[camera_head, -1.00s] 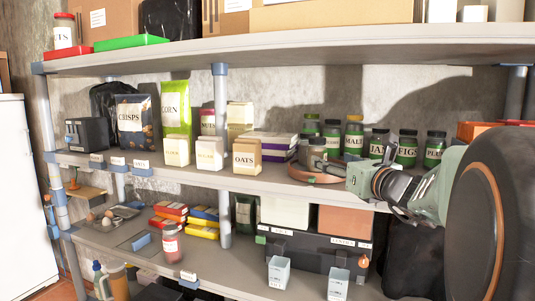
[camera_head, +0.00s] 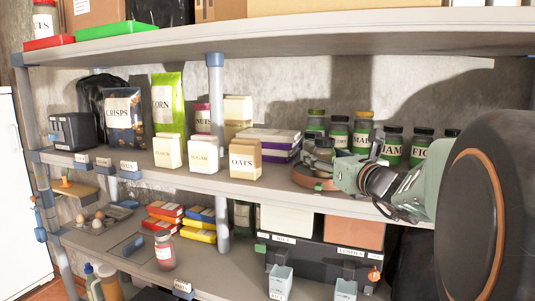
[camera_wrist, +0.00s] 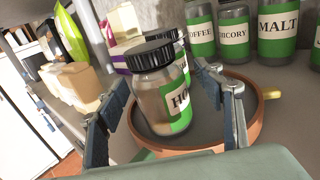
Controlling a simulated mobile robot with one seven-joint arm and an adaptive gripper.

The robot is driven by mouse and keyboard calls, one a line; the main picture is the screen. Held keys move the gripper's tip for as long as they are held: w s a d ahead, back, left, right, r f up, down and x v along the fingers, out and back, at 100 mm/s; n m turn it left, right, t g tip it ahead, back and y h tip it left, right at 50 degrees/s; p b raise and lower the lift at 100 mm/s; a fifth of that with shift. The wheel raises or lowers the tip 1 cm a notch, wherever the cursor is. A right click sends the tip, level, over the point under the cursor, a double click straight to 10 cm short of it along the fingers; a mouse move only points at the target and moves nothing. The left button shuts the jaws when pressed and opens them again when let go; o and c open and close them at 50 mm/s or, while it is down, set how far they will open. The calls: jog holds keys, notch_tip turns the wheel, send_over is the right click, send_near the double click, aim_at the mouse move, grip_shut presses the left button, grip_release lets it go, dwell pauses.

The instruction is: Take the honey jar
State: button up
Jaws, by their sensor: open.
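The honey jar (camera_wrist: 160,90) has a black lid and a green and white label with "HO" showing. It stands in a round dark dish with a terracotta rim (camera_wrist: 226,134) on the middle shelf. In the wrist view my gripper (camera_wrist: 164,88) is open, with one finger on each side of the jar. Gaps show between the fingers and the jar, and the jar is not held. In the head view the jar (camera_head: 323,154) shows just left of and behind my gripper (camera_head: 331,172), which partly hides it and the dish.
Several jars with green labels, such as the MALT jar (camera_head: 362,134), stand close behind the dish. Stacked boxes (camera_head: 268,143) and the OATS container (camera_head: 245,160) are to the left. The upper shelf (camera_head: 290,39) hangs overhead.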

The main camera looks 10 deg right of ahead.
jog(key=shift+w, duration=0.3)
jog(key=shift+s+r, duration=0.1)
jog(key=shift+s, duration=0.15)
jog(key=shift+c, duration=1)
jog(key=c, duration=1.3)
jog(key=shift+c, duration=0.5)
jog(key=shift+r, duration=0.1)
